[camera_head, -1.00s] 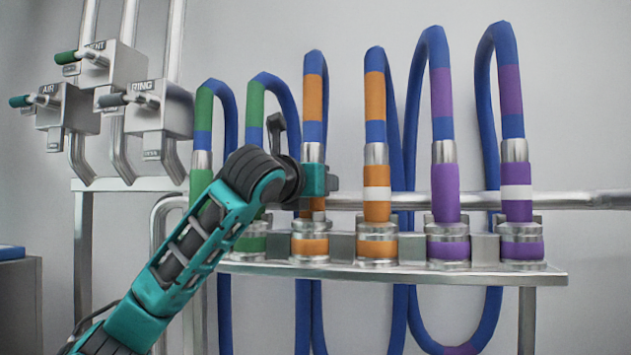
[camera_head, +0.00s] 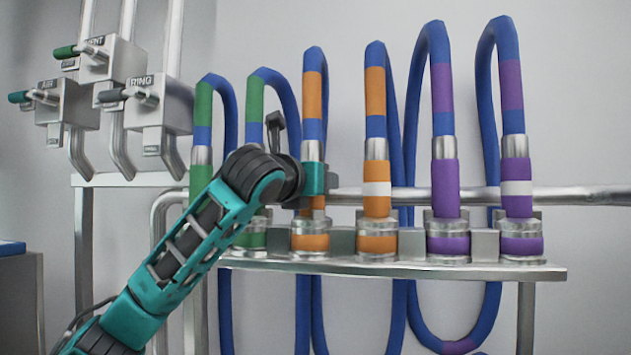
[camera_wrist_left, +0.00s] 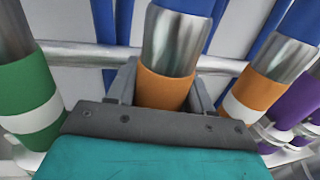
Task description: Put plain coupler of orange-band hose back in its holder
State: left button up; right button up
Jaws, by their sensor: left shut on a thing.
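The plain orange coupler (camera_head: 318,203) hangs on the orange-band hose (camera_head: 312,95) in the head view, partly hidden by my gripper. My left gripper (camera_head: 315,180) is shut around it. In the left wrist view the coupler (camera_wrist_left: 165,88) stands between the two fingers of my gripper (camera_wrist_left: 160,95), its silver top above them. Its holder (camera_head: 310,240), a metal ring cup with an orange band, is directly below it on the rack. The coupler's lower end appears to meet the cup; I cannot tell whether it is fully seated. My right gripper is not in view.
The white-banded orange coupler (camera_head: 377,190) stands close on the right, with purple couplers (camera_head: 446,188) beyond. Green couplers (camera_head: 200,180) are on the left. A horizontal rail (camera_head: 580,195) runs behind. Valve boxes (camera_head: 160,105) are at the upper left.

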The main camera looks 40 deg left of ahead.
pick_arm(q)
jog(key=o, duration=1.4)
jog(key=shift+o, duration=0.2)
jog(key=shift+f, duration=0.1)
jog(key=v, duration=1.3)
